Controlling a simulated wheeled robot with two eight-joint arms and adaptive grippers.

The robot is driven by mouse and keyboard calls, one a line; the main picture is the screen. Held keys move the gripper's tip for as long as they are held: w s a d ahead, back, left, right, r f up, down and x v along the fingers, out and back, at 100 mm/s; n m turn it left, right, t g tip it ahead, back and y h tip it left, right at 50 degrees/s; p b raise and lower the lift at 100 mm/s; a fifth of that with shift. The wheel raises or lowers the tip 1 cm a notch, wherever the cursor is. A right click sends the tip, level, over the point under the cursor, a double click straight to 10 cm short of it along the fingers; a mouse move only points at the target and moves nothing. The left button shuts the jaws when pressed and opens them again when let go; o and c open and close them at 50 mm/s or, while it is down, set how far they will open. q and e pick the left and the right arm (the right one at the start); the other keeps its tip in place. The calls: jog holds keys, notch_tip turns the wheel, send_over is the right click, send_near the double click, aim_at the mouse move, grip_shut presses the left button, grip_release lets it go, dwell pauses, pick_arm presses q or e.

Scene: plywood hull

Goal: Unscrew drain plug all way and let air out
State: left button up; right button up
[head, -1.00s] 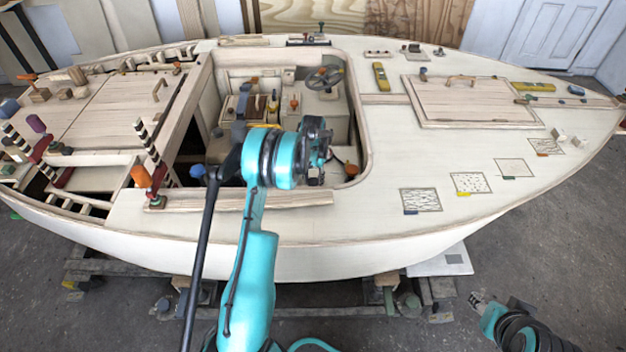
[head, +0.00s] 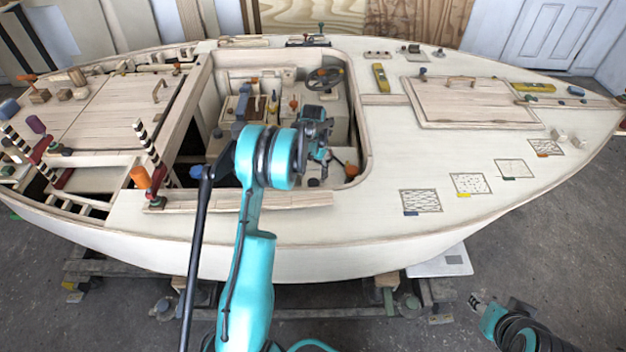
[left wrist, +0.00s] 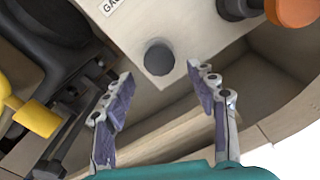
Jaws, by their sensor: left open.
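In the left wrist view, a dark grey round plug or knob (left wrist: 159,58) stands on a cream box face (left wrist: 190,35). I cannot tell for sure that it is the drain plug. My left gripper (left wrist: 168,92) is open; its two purple-padded fingers are spread below the grey knob in the picture, with nothing between the pads. In the head view my left gripper (head: 319,142) is over the boat's open cockpit, partly hidden by its own wrist. My right gripper (head: 476,300) is low at the right, outside the hull; its fingers are too small to judge.
An orange knob (left wrist: 294,10) is right of the grey one. A yellow handle (left wrist: 30,115) and dark parts are at left. The cockpit holds a steering wheel (head: 325,78). A wooden hatch (head: 470,101) lies on the deck. A clamp with an orange handle (head: 140,177) stands left.

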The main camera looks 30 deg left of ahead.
aim_at(313, 183)
pick_arm(q)
notch_tip(313, 183, up, 8)
jog(key=shift+f, duration=0.1)
dwell(0.4)
